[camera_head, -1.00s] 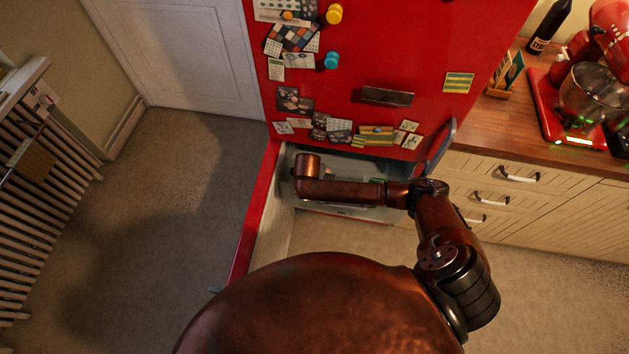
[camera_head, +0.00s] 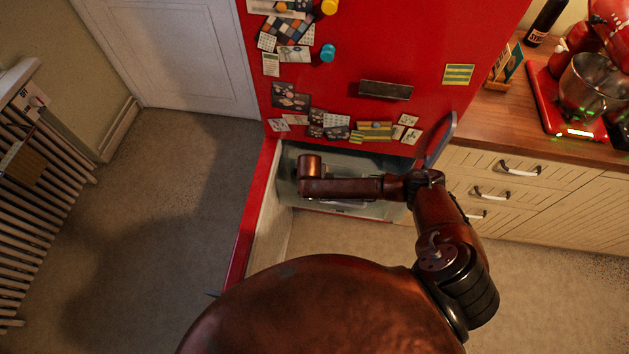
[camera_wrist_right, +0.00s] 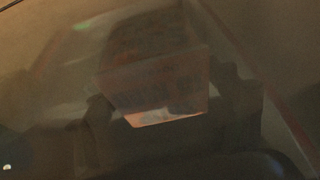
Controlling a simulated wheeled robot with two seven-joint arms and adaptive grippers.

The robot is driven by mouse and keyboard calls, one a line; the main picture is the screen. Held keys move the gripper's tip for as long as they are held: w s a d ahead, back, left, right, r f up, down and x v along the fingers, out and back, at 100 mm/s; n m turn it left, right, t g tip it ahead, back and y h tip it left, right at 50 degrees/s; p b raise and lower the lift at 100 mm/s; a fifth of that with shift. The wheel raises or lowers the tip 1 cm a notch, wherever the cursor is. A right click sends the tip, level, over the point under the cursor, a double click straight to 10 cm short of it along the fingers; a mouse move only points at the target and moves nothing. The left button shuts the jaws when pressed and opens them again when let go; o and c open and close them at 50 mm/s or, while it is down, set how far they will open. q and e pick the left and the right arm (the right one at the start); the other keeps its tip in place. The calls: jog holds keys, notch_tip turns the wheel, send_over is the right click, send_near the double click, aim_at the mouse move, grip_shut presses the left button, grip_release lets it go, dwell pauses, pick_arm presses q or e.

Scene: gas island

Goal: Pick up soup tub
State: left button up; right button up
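In the right wrist view a blurred, dim tub-like container (camera_wrist_right: 155,75) with a pale lower edge fills the middle; its label is unreadable, so I cannot confirm it is the soup tub. My right gripper (camera_wrist_right: 165,100) shows as dark fingers spread on either side of it. I cannot tell whether they touch or grip it. In the head view my right arm reaches into the open lower part of the red fridge (camera_head: 420,60), and its forearm hides the gripper and most of what lies below. My left gripper is not in view.
The open red-edged fridge door (camera_head: 246,220) stands left of my arm. A clear drawer (camera_head: 385,209) lies under my forearm. The wooden counter (camera_head: 500,118) with a red mixer stands at the right. A slatted radiator (camera_head: 40,190) is at the far left. Floor between is clear.

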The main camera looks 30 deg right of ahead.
jog(key=shift+w, duration=0.1)
jog(key=c, duration=1.5)
